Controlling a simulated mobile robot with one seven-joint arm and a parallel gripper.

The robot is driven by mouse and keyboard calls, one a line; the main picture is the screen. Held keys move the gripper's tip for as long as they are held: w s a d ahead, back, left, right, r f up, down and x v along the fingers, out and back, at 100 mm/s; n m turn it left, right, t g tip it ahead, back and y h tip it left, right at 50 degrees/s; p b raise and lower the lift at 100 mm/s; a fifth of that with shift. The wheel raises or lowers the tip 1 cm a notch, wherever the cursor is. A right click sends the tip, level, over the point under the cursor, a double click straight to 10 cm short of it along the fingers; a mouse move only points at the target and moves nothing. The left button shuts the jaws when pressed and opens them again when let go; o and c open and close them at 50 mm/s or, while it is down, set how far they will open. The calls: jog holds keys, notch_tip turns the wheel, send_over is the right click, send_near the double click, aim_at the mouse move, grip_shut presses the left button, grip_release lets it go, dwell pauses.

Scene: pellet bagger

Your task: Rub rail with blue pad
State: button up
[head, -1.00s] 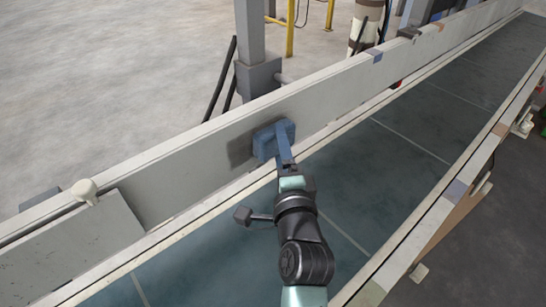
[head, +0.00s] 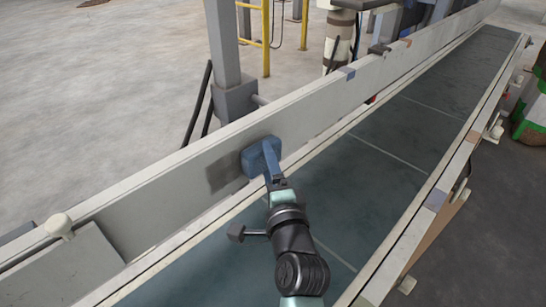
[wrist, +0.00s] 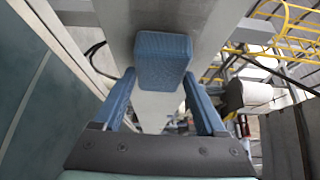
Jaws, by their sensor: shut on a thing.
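The blue pad (head: 256,160) is against the inner face of the pale grey rail (head: 330,104), left of the dark conveyor belt. A dark patch (head: 222,174) shows on the rail just left of the pad. My gripper (head: 272,166) is shut on the pad, reaching in over the belt. In the wrist view, the pad (wrist: 163,60) sits at the ends of the blue fingers, with the rail (wrist: 112,20) behind it. The pad hides the rail surface under it.
The belt (head: 400,130) is bare below my arm. A cream knob (head: 59,226) and a plate (head: 62,268) are on the rail at left. A grey post (head: 226,60) stands behind the rail. The opposite rail (head: 436,198) runs along the right.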

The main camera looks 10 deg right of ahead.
aim_at(248, 168)
jog(key=shift+s+a+r+p, duration=0.1)
jog(key=shift+s+a+p, duration=0.25)
jog(key=shift+a, duration=0.15)
jog(key=shift+s+a+p, duration=0.25)
jog(key=shift+a+p, duration=0.05)
jog(key=shift+a, duration=0.15)
jog(key=s+a+p, duration=0.1)
jog(key=a+p, duration=0.1)
jog(key=shift+s+a+r+p, duration=0.1)
jog(key=shift+s+p, duration=0.05)
jog(key=shift+p, duration=0.25)
jog(key=shift+s+a+p, duration=0.25)
jog(key=shift+a+p, duration=0.05)
jog(key=shift+a, duration=0.1)
jog(key=a+p, duration=0.1)
jog(key=s+a+p, duration=0.1)
jog(key=p, duration=0.1)
jog(key=shift+s+a, duration=0.1)
jog(key=shift+s, duration=0.15)
jog(key=shift+s+a+p, duration=0.3)
